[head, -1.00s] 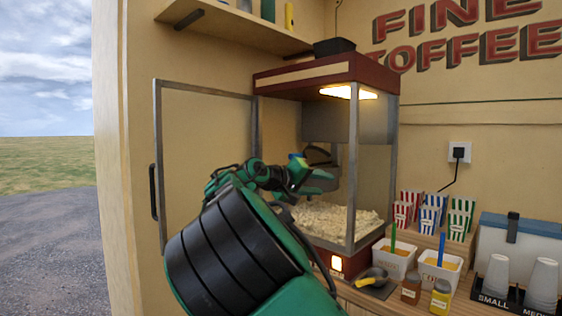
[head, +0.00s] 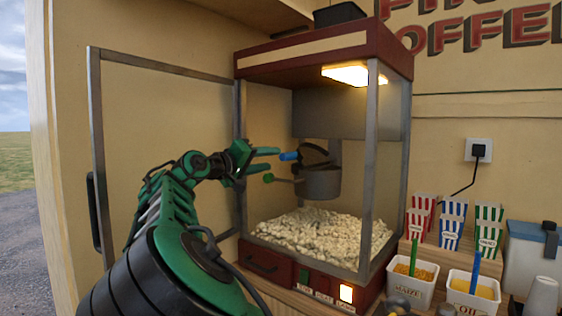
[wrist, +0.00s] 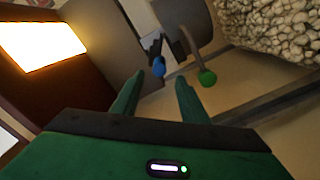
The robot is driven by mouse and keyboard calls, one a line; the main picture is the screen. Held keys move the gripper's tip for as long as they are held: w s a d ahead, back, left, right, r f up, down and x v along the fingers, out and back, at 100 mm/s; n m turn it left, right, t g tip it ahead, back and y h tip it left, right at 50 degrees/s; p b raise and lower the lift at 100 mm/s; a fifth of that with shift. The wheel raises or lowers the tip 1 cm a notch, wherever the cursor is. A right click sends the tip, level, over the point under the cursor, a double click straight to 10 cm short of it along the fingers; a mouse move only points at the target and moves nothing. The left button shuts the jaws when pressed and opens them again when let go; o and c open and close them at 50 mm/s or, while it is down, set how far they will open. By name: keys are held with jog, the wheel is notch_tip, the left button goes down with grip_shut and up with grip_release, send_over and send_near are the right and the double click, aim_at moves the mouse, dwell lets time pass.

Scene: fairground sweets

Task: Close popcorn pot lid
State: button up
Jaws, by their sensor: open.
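The grey popcorn pot (head: 320,182) hangs inside the glass-sided popcorn machine. Its dark lid (head: 314,152) stands tilted up, open, with a blue-tipped handle (head: 289,156) pointing left. A green knob (head: 268,178) on a thin rod sticks out lower, from the pot's left side. My gripper (head: 262,160) is open and empty at the machine's open front, just left of the blue handle. In the wrist view the blue handle (wrist: 158,66) shows just beyond the gap between my fingertips (wrist: 160,76). The green knob (wrist: 207,78) is right of the right finger. Contact is not visible.
The machine's framed door (head: 95,150) stands swung open at left, beside my arm. Popcorn (head: 320,235) is heaped on the machine floor under the pot. Maize (head: 411,285) and oil (head: 472,296) tubs and striped cartons (head: 452,228) stand on the counter at right.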

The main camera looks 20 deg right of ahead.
aim_at(282, 158)
jog(key=x, duration=0.8)
jog(key=shift+w+d+f, duration=0.1)
jog(key=shift+w+d, duration=0.1)
grip_shut()
jog(key=shift+a, duration=0.1)
jog(key=shift+s, duration=0.1)
